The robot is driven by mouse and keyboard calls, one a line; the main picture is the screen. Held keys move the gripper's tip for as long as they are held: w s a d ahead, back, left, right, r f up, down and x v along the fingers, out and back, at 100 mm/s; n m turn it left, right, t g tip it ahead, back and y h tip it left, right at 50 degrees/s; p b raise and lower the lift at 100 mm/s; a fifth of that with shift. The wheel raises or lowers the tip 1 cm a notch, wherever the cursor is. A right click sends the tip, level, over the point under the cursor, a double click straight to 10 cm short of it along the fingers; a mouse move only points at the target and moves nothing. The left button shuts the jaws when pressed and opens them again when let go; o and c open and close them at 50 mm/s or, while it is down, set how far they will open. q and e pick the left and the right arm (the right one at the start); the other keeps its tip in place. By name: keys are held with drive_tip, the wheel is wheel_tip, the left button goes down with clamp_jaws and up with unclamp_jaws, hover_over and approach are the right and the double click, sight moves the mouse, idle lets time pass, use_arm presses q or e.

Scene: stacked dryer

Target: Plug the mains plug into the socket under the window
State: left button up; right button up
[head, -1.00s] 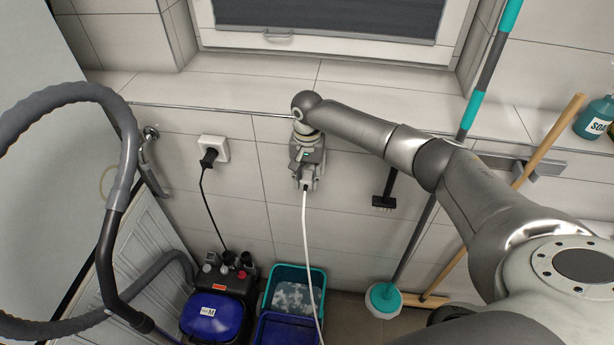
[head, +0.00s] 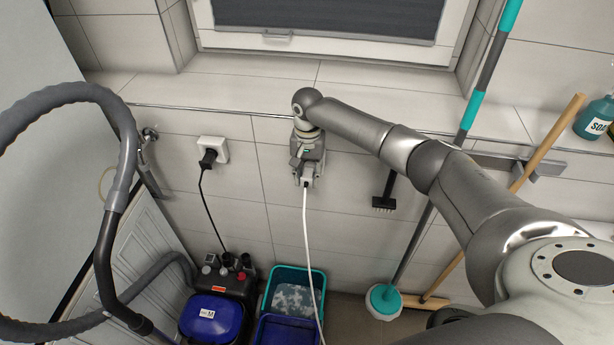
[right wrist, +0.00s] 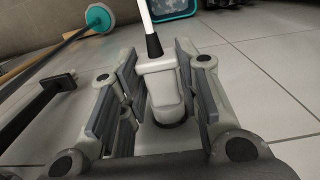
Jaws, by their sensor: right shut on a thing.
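The white mains plug (right wrist: 160,88) sits between the finger pads of my right gripper (right wrist: 158,85), which is shut on it. In the head view my right gripper (head: 307,178) is at the tiled wall below the window, and the plug (head: 306,184) shows at its lower end. The white cable (head: 308,235) hangs down from the plug. My left gripper is not in view.
A white wall socket (head: 221,149) to the left holds a black plug (head: 208,157). Below stand a blue vacuum cleaner (head: 212,315) and a teal bucket (head: 318,280). A grey hose (head: 118,200) loops at the left. A black brush (head: 385,195) and mop (head: 384,299) are at the right.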

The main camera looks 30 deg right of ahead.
sight(309, 170)
drive_tip(key=shift+w+d+r+b, duration=0.1)
drive_tip(key=shift+w+d+b, duration=0.35)
drive_tip(key=shift+w, duration=0.2)
drive_tip(key=o, duration=1.1)
drive_tip(key=shift+w+d, duration=0.1)
wheel_tip(309, 170, up, 12)
drive_tip(key=shift+w, duration=0.15)
drive_tip(key=shift+d, duration=0.1)
